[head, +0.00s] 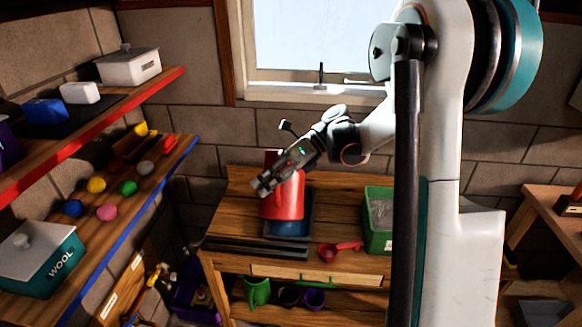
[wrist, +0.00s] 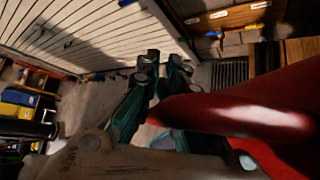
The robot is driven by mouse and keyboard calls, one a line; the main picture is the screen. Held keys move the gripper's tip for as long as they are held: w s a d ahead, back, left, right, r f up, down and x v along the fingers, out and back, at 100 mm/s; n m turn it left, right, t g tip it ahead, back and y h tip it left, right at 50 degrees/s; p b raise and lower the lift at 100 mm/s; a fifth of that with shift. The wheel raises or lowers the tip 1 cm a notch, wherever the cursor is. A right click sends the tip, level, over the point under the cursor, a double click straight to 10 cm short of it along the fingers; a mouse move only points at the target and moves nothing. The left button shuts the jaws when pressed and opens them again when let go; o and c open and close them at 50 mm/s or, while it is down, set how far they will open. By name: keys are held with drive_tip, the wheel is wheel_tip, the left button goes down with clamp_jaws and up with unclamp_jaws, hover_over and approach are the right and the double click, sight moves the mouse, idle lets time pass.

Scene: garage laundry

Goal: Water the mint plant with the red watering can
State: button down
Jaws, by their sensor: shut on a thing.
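The red watering can (head: 284,198) is upright in the head view, over a blue object (head: 288,229) on the wooden bench. I cannot tell whether it rests on that object or hangs just above it. My gripper (head: 263,186) is shut on the can, across its upper left side; the grip point itself is partly hidden by the fingers. In the wrist view a large red part of the can (wrist: 235,115) fills the right side, close to the camera. I cannot make out a mint plant in either view.
A green bin (head: 379,240) and a red scoop (head: 340,249) are on the wooden bench (head: 235,220) right of the can. Cups stand on its lower shelf. A red-edged shelf (head: 120,110) and a blue-edged shelf (head: 150,195) with small balls are at left. A window is behind.

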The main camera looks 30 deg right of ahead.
drive_tip(key=shift+r, duration=0.2)
drive_tip(key=shift+w+d+r+m+y+p, duration=0.15)
drive_tip(key=shift+w+r+p, duration=0.1)
drive_tip(key=shift+r, duration=0.35)
drive_tip(key=shift+w+d+r+m+y+p, duration=0.15)
drive_tip(key=shift+w+r, duration=0.1)
drive_tip(key=shift+r, duration=0.35)
drive_tip(key=shift+r+g, duration=0.1)
drive_tip(key=shift+g, duration=0.2)
idle(0.3)
drive_tip(key=shift+w+d+r+y+p, duration=0.2)
drive_tip(key=shift+w+r, duration=0.1)
drive_tip(key=shift+r, duration=0.3)
drive_tip(key=shift+w+d+r+y+p, duration=0.1)
drive_tip(key=shift+w+d+r+p, duration=0.15)
drive_tip(key=shift+r, duration=0.35)
idle(4.8)
